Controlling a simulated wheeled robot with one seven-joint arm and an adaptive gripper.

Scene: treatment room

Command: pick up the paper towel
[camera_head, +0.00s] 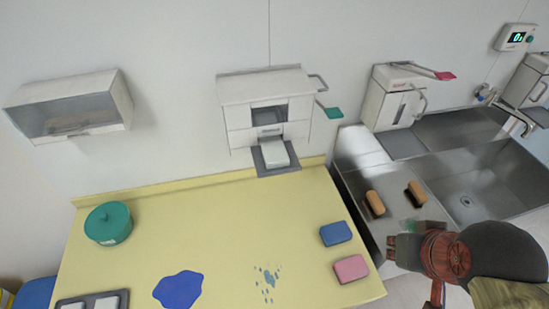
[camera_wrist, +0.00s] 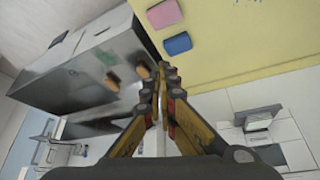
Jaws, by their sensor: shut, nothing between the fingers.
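A white folded piece that looks like the paper towel (camera_head: 275,153) lies on the grey tray (camera_head: 262,168) of the white wall dispenser (camera_head: 265,105), at the back edge of the yellow counter. The dispenser also shows at the right of the wrist view (camera_wrist: 298,156). My gripper (camera_head: 392,248) is over the steel sink unit, right of the counter and well away from the dispenser. In the wrist view its fingertips (camera_wrist: 167,70) are together with nothing between them.
The yellow counter (camera_head: 215,225) holds a green lidded pot (camera_head: 108,223), a blue sponge (camera_head: 336,233), a pink sponge (camera_head: 351,269) and a blue puddle (camera_head: 179,290). Two brown brushes (camera_head: 375,203) lie on the steel drainer. The counter's middle is largely clear.

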